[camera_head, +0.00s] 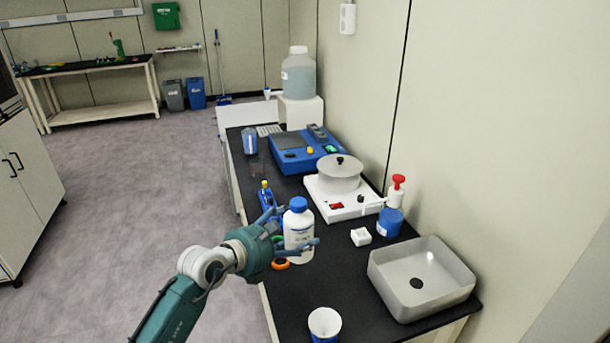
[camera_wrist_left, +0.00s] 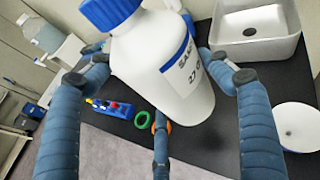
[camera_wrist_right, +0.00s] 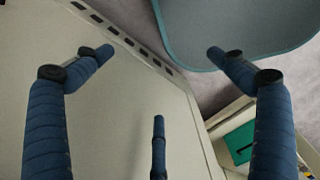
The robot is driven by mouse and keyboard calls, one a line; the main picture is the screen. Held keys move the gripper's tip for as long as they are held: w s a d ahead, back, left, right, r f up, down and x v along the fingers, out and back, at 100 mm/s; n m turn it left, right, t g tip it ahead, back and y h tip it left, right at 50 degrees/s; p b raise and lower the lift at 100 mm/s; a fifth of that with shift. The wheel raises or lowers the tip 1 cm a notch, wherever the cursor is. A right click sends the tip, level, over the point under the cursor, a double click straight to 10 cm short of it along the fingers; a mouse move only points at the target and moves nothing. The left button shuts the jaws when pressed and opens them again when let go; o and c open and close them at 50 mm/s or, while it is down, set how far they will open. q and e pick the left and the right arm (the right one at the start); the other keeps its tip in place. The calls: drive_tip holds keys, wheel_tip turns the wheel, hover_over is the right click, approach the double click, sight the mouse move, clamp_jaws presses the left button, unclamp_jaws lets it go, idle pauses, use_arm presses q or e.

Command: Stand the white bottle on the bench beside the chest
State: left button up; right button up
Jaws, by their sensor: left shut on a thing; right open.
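The white bottle (camera_head: 299,232) has a blue cap and a printed label and is upright in the head view. My left gripper (camera_head: 296,228) is shut on its body, with fingers on both sides in the left wrist view. The bottle is over the front part of the black bench (camera_head: 292,288); I cannot tell whether its base touches it. A blue box-shaped unit with a grey top (camera_head: 300,148) stands farther back on the bench; I cannot tell if it is the chest. My right gripper (camera_wrist_right: 160,75) is open and empty, away from the bench.
A grey sink (camera_head: 422,278) and a white cup with blue (camera_head: 324,324) are at the near end. A white device with a round pan (camera_head: 340,182), a red-topped bottle (camera_head: 396,192) and a small white block (camera_head: 361,237) stand right of the bottle. Orange and green rings lie under it.

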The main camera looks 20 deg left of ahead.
use_arm(q)
drive_tip(key=shift+w+d+r, duration=0.15)
drive_tip(key=shift+w+r, duration=0.3)
drive_tip(key=shift+r, duration=0.25)
drive_tip(key=shift+w+f, duration=0.15)
drive_tip(key=shift+f, duration=0.25)
drive_tip(key=shift+w+f+b, duration=0.15)
drive_tip(key=shift+f+b, duration=1.35)
drive_tip(key=shift+f, duration=8.1)
use_arm(e)
drive_tip(key=shift+w+d+f, duration=0.2)
drive_tip(key=shift+f, duration=0.4)
drive_tip(key=shift+w+d+f, duration=0.2)
drive_tip(key=shift+f, duration=0.35)
use_arm(q)
drive_tip(key=o, duration=1.2)
drive_tip(key=shift+f, duration=0.25)
drive_tip(key=shift+c, duration=0.2)
drive_tip(key=o, duration=0.4)
drive_tip(key=shift+o, duration=0.2)
use_arm(e)
drive_tip(key=shift+a+f, duration=0.1)
drive_tip(key=shift+a, duration=0.1)
